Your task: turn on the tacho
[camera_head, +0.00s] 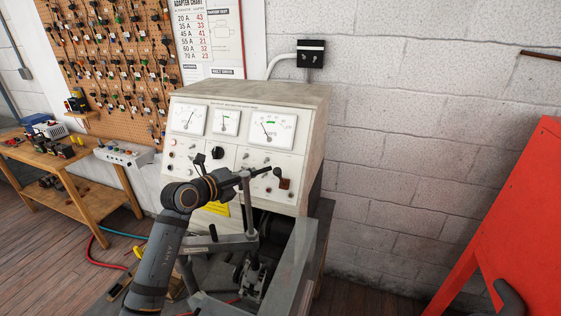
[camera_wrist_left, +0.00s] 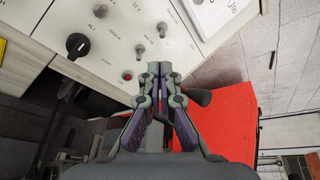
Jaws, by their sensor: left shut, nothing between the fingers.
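The pale test bench panel (camera_head: 235,165) faces me, with three white gauges above and small switches and knobs below. In the left wrist view, several metal toggle switches, one of them a toggle (camera_wrist_left: 140,48) near my fingers, share the panel with a red button (camera_wrist_left: 127,76) and a black rotary knob (camera_wrist_left: 77,45). The labels are too small to read, so I cannot tell which switch is the tacho's. My left gripper (camera_wrist_left: 153,70) is shut and empty, its tips close to the panel's lower part; contact cannot be told. My right gripper is not in view.
A red machine (camera_head: 515,220) stands at the right. A wooden bench (camera_head: 75,160) and a pegboard (camera_head: 110,65) are at the left. The brick wall right of the cabinet is mostly bare.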

